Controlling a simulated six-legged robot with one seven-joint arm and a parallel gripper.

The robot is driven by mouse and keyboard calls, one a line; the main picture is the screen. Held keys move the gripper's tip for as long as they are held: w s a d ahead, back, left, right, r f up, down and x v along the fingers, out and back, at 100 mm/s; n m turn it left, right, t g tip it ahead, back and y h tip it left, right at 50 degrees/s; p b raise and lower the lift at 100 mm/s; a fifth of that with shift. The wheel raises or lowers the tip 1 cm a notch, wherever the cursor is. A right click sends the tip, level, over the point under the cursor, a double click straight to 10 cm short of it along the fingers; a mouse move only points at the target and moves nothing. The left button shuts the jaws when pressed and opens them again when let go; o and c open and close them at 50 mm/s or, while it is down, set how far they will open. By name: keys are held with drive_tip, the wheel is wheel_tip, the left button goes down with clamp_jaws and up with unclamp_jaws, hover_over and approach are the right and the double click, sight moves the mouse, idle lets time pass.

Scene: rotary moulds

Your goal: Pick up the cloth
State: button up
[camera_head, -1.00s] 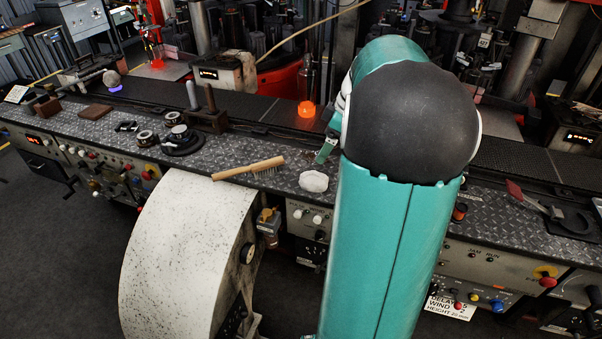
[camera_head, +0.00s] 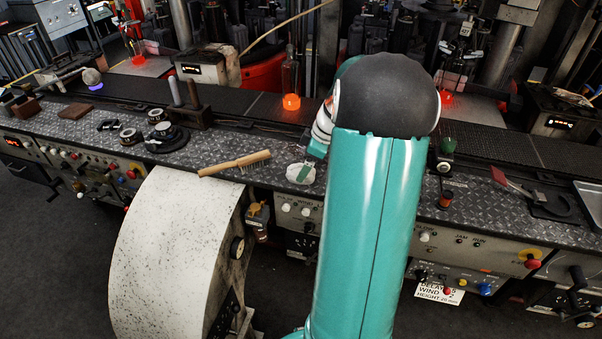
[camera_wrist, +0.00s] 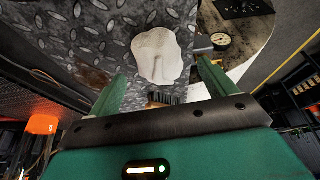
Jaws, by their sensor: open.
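The cloth is a small crumpled white piece (camera_head: 300,173) on the steel tread-plate bench top in the head view. In the wrist view the cloth (camera_wrist: 158,55) lies ahead of my gripper (camera_wrist: 160,85), roughly between the lines of its two green fingers. The fingers are apart with nothing between them.
A wooden-handled wire brush (camera_head: 235,164) lies just left of the cloth. A glowing orange bottle (camera_head: 291,102) stands on the dark conveyor behind. A round black fixture (camera_head: 167,138) sits farther left. A large white drum (camera_head: 175,250) stands in front of the bench.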

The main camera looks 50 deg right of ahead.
drive_tip(key=x, duration=0.2)
drive_tip(key=shift+w+a+f, duration=0.1)
drive_tip(key=shift+w+f, duration=0.05)
drive_tip(key=shift+f, duration=0.2)
drive_tip(key=c, duration=1.1)
drive_tip(key=shift+r, duration=0.1)
drive_tip(key=shift+r, duration=0.5)
wheel_tip(320, 180, up, 2)
drive_tip(key=shift+r, duration=0.15)
drive_tip(key=s+a+r, duration=0.4)
drive_tip(key=s+r, duration=0.5)
drive_tip(key=s, duration=0.4)
drive_tip(key=shift+s+a+r, duration=0.2)
drive_tip(key=shift+r, duration=0.05)
